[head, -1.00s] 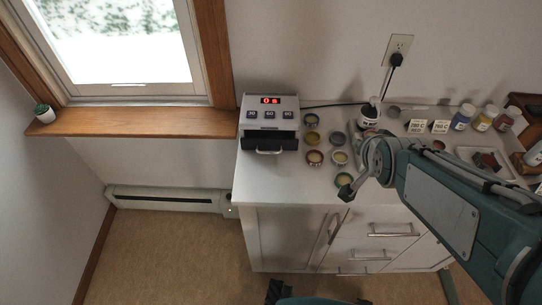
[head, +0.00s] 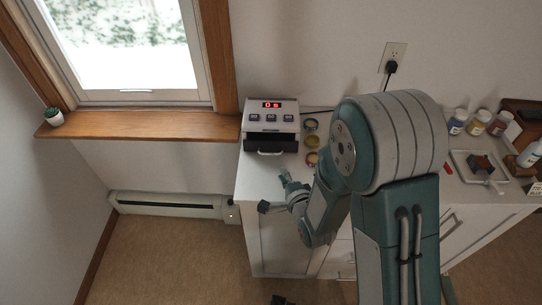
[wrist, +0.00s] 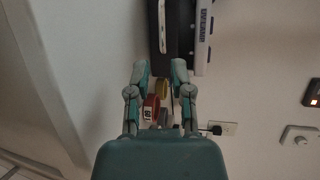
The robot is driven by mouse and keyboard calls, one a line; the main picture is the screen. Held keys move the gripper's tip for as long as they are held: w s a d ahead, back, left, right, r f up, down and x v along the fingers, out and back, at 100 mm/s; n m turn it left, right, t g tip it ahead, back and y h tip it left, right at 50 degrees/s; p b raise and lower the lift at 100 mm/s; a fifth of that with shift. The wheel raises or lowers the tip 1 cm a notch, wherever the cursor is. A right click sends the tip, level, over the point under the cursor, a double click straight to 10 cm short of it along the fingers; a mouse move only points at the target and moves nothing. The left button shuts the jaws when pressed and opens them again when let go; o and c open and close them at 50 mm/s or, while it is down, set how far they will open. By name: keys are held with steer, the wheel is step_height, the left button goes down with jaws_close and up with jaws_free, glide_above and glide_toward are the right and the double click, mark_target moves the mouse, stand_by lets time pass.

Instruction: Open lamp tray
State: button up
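The lamp (head: 269,117) is a silver box with a red display and three buttons, at the back left of the white cabinet. Its dark tray (head: 285,144) has a pale bar handle (head: 271,153) at the front and looks shut. My gripper (head: 275,192) is at the cabinet's front left edge, in front of and below the tray, apart from the handle. In the wrist view the gripper (wrist: 160,76) has its two fingers spread with nothing held. The lamp (wrist: 203,38), dark tray (wrist: 180,40) and handle (wrist: 162,25) show beyond the fingertips.
Bottles (head: 482,122) and a tray with a dark block (head: 481,165) are at the right. A window sill (head: 140,125) is left of the lamp. A baseboard heater (head: 170,204) runs along the wall below.

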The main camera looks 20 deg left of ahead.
mark_target(270, 154)
steer(key=x, duration=1)
steer(key=shift+w+a, duration=0.25)
steer(key=shift+w, duration=0.05)
jaws_close()
